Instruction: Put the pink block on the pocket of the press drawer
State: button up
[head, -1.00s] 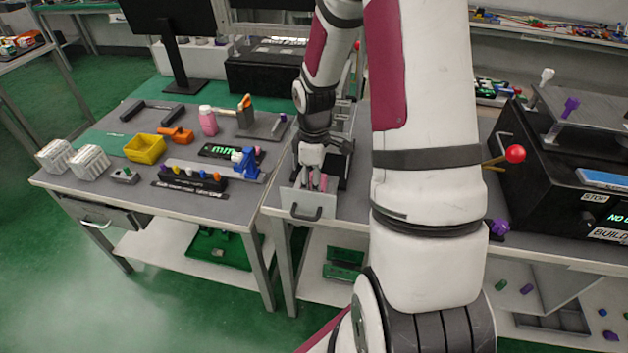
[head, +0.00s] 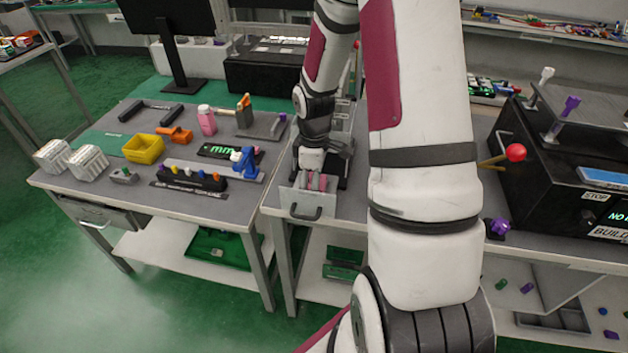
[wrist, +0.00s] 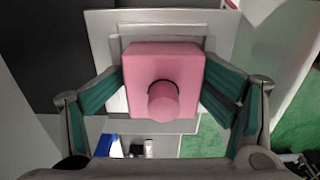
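The pink block (wrist: 187,60), with a round pink knob on its face, sits between my gripper's (wrist: 163,82) two teal-padded fingers in the wrist view. Both pads meet its sides, so the gripper looks shut on it. The open press drawer (head: 300,203) is a light grey box with a dark handle. In the head view my gripper (head: 316,178) is down over this drawer, with pink showing at it. In the wrist view the drawer's grey stepped surface (wrist: 103,26) shows behind the block. The block covers the pocket's middle; I cannot tell whether it touches the pocket.
The left bench (head: 110,182) holds a yellow bin (head: 144,149), a pink bottle (head: 207,120) and a black rail with coloured pegs (head: 190,177). A black machine with a red-knobbed lever (head: 515,153) stands at the right. My arm hides the middle of the bench.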

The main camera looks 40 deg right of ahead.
jog(key=shift+s+a, duration=0.2)
notch_tip(320, 180, up, 14)
jog(key=f, duration=0.1)
jog(key=s+a+r+m+t+h, duration=0.1)
jog(key=s+a+r+m, duration=0.15)
jog(key=a+r, duration=0.3)
jog(key=s+a+r+m+t, duration=0.1)
jog(key=s+a+r, duration=0.25)
jog(key=r, duration=0.35)
jog(key=s+a+r+m+t+y, duration=0.1)
jog(key=s+a+r+m+t, duration=0.2)
jog(key=s+a, duration=0.5)
jog(key=s+r+m, duration=0.1)
jog(key=s, duration=0.1)
jog(key=shift+s+a+r+p, duration=0.25)
jog(key=shift+s+a+p, duration=0.05)
jog(key=shift+s+p, duration=0.1)
